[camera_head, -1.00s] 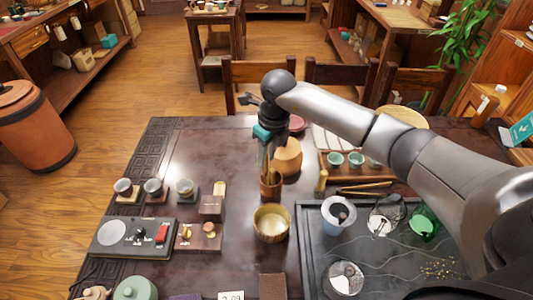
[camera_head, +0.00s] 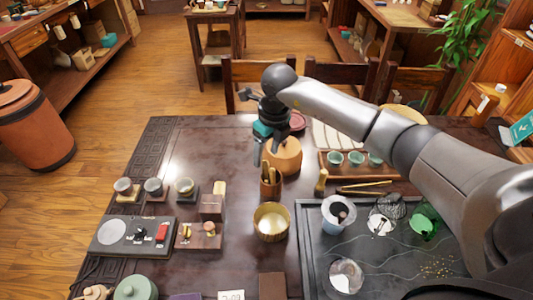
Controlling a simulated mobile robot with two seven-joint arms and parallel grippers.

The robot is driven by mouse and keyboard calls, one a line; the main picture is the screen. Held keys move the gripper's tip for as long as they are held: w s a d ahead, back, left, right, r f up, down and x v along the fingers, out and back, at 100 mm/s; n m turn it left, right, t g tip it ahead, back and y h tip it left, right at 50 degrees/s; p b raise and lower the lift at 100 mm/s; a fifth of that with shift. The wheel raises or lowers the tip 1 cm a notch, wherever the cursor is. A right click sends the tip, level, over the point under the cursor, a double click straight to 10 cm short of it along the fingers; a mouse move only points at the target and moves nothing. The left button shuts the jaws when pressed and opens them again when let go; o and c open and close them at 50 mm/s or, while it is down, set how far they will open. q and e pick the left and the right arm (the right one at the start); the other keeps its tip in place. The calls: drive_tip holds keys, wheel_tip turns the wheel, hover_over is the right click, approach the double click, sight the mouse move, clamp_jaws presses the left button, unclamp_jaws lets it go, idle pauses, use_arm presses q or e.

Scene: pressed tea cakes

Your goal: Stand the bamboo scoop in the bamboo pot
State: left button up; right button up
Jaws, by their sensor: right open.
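The bamboo pot (camera_head: 270,189) stands upright on the dark table, behind a round golden bowl. Light bamboo pieces stand in it with their tops above the rim; the bamboo scoop (camera_head: 265,172) appears to be one of them, though it is too small to tell apart surely. Their lower ends are hidden inside the pot. My right gripper (camera_head: 266,150) is open and empty, just above the pot and the tops of the pieces. My left gripper is not in view.
The golden bowl (camera_head: 271,222) stands in front of the pot. A round wooden container (camera_head: 285,156) stands close behind it. A dark tray (camera_head: 313,270) with cups and glassware lies at right. A scale (camera_head: 112,232) and small cups stand at left. The table's back left is clear.

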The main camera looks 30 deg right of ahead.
wheel_tip(320, 180, up, 14)
drive_tip(key=s+p, duration=0.1)
drive_tip(key=s, duration=0.1)
drive_tip(key=shift+d, duration=0.4)
drive_tip(key=shift+s+a, duration=0.1)
idle(0.5)
